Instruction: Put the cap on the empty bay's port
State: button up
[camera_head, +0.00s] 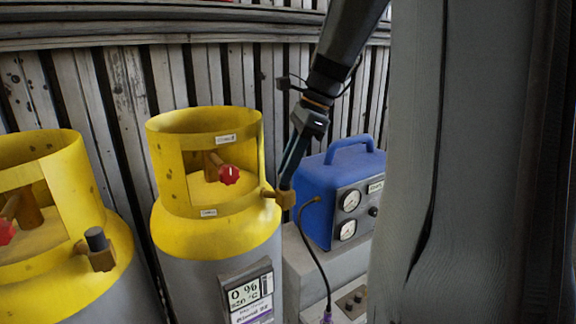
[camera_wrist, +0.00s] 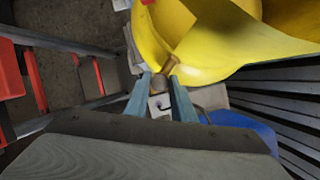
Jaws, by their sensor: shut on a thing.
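The middle yellow-and-grey cylinder (camera_head: 213,235) has a brass side port (camera_head: 285,198) on its right shoulder and a red valve knob (camera_head: 229,174). Its display (camera_head: 246,290) reads 0 %. My gripper (camera_head: 286,184) comes down from above with its fingertips at this port. In the wrist view, my gripper (camera_wrist: 161,92) is shut on a small grey-brown piece, which looks like the cap (camera_wrist: 160,83). The brass stem (camera_wrist: 181,46) shows just beyond it. The fingers hide the piece in the head view, so I cannot tell whether it is seated on the port.
The left cylinder (camera_head: 60,180) has a dark-topped brass port (camera_head: 99,255). A blue machine (camera_head: 335,195) with gauges stands close to the right of my gripper. A black hose (camera_head: 312,245) with a purple end hangs beside it. A ribbed wall (camera_head: 120,90) stands behind.

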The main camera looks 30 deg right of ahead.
jog(key=shift+f, duration=0.2)
jog(key=o, duration=1.1)
jog(key=b+v, duration=0.2)
jog(key=v, duration=0.5)
jog(key=shift+r+b, duration=0.3)
jog(key=shift+r, duration=0.05)
jog(key=shift+d, duration=0.15)
